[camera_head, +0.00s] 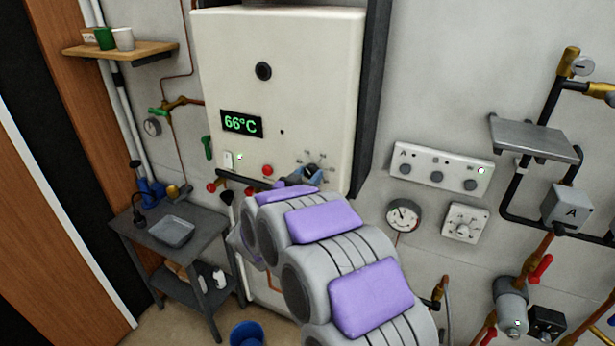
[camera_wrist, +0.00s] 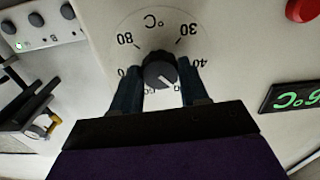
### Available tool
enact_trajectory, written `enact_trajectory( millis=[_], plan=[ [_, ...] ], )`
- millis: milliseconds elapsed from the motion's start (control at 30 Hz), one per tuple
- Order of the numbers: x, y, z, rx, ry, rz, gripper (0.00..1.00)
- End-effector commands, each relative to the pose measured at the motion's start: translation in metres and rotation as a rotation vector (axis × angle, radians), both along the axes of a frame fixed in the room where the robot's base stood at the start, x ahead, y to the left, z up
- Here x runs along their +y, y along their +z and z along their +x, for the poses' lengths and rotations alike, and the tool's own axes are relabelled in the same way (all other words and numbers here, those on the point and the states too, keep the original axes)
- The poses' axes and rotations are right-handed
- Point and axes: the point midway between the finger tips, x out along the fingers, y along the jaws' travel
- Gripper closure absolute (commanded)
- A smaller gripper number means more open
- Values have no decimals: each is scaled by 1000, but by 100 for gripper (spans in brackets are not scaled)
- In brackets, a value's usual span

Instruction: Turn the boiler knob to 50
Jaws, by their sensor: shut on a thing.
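The boiler (camera_head: 277,60) is a cream wall box with a green display (camera_head: 241,123) reading 66°C. Its dark round knob (camera_head: 311,169) sits low on the right of the front panel and is partly covered by my gripper (camera_head: 298,178). In the wrist view the knob (camera_wrist: 159,71) stands between the two fingers of my gripper (camera_wrist: 160,82), which is shut on it. The dial (camera_wrist: 152,22) shows 80, 30 and 40; the lower labels are partly hidden by the fingers. A white pointer mark on the knob points to the lower right, toward a half-hidden label.
A red button (camera_head: 267,170) is left of the knob. A white panel with several knobs (camera_head: 438,170), a gauge (camera_head: 403,215) and a small dial box (camera_head: 464,222) are on the wall to the right. Pipes and valves fill the far right. A grey table (camera_head: 205,240) stands at left.

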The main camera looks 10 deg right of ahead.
Motion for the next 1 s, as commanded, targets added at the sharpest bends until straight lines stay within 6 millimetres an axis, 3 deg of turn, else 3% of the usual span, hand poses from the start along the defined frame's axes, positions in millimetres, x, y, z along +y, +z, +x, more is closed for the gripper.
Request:
enact_trajectory(
  millis=[433,700,733,1000],
  plan=[
    [2,0,0,-119,4,160,86],
    [2,2,0,-122,4,164,86],
    [2,2,0,-122,4,164,55],
    [1,1,0,-121,3,164,30]
  ],
)
